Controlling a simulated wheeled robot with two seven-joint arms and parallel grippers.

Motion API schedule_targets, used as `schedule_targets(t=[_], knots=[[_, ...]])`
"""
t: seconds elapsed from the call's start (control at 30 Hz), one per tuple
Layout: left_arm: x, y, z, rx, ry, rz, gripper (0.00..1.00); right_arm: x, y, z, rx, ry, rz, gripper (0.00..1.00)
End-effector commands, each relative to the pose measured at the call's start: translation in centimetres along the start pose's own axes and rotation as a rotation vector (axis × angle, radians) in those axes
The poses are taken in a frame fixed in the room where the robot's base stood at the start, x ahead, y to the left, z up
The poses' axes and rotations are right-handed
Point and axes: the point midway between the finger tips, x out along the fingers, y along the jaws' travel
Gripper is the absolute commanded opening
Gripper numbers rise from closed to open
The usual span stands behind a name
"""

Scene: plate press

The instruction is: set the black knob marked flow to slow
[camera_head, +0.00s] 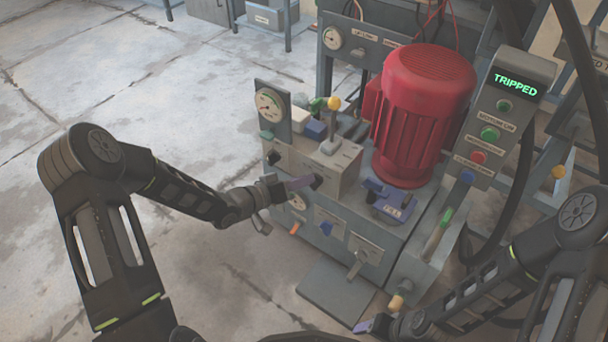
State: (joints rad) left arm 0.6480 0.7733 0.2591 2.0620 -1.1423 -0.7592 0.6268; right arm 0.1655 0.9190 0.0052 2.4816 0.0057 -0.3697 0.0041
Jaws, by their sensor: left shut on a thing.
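My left gripper (303,183), with purple fingers, reaches in from the left to the front of the grey machine (345,170). It is shut on a small black knob (317,181) at its fingertips; the fingers hide part of it. Another black knob (273,158) is on the panel just left of the gripper. The small labels are too blurred to read, so I cannot tell which knob is marked flow or its setting. My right gripper (365,325) is low in the picture, apart from the panel; its fingers are partly hidden.
A big red motor (425,100) stands on the machine. A panel (500,125) at its right shows TRIPPED in green above several buttons. The floor at left is clear.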

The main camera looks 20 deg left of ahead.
Motion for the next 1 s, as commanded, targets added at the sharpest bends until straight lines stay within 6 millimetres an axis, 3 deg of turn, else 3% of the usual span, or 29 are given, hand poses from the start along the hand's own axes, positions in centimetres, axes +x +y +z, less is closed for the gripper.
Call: schedule_targets(t=[0.3, 0.73, 0.77, 1.0], knots=[[-0.01, -0.35, -0.01, -0.112, 0.001, 0.045, 0.0, -0.99, -0.29, 0.13, 0.0, -0.005, 0.0, 0.63], [0.01, -0.42, 0.04, -0.126, 0.001, 0.05, 0.0, -1.01, -0.29, 0.14, 0.0, -0.006, 0.0, 0.63], [0.01, -0.42, 0.04, -0.126, 0.001, 0.05, 0.14, -1.01, -0.29, 0.14, 0.0, -0.006, 0.0, 0.63], [0.02, -0.4, 0.03, -0.124, 0.001, 0.05, 0.33, -1.01, -0.29, 0.13, 0.0, -0.005, 0.0, 0.63]])
